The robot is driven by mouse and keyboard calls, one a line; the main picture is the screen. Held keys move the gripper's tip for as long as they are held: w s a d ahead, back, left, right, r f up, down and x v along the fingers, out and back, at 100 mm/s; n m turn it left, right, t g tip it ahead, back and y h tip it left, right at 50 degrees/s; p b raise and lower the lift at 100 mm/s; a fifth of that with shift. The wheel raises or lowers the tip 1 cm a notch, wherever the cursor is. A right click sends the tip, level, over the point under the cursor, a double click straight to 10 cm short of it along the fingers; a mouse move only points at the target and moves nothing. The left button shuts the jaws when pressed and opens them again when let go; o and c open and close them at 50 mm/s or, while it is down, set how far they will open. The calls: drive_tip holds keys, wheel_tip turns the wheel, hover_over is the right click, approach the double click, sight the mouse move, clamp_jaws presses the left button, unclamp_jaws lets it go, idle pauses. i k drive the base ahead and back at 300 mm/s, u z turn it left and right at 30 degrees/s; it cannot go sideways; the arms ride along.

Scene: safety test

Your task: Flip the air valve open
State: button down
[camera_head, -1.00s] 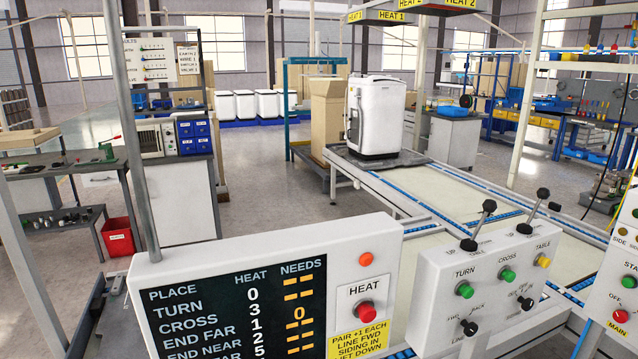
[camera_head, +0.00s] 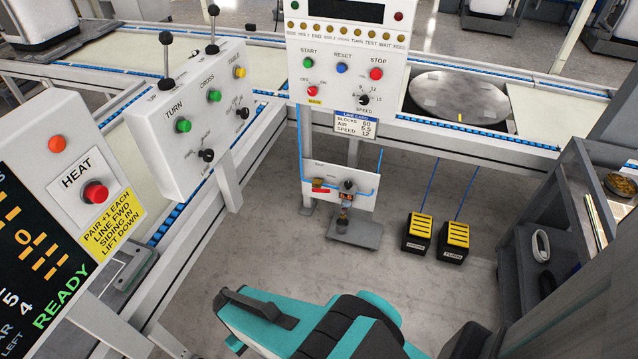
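The air valve seems to be the small brass fitting with a red handle (camera_head: 320,187) on the low white panel (camera_head: 351,195) under the main control box. The red handle looks roughly level, but it is too small to tell its exact setting. Blue air lines run along the panel. A regulator-like unit (camera_head: 346,205) hangs at the panel's right of centre. My teal and black arm shows at the bottom centre, below and in front of the panel and apart from it. No gripper fingers can be made out.
Two black and yellow foot pedals (camera_head: 418,232) stand on the floor right of the panel. A grey shelf cart (camera_head: 560,222) is at the right. The TURN and CROSS box (camera_head: 190,125) and HEAT box (camera_head: 88,180) are at the left.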

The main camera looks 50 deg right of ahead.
sight(318, 190)
drive_tip(key=u, duration=0.25)
drive_tip(key=k, duration=0.5)
drive_tip(key=z, duration=1.7)
drive_tip(key=i, duration=0.85)
drive_tip(key=u, duration=0.45)
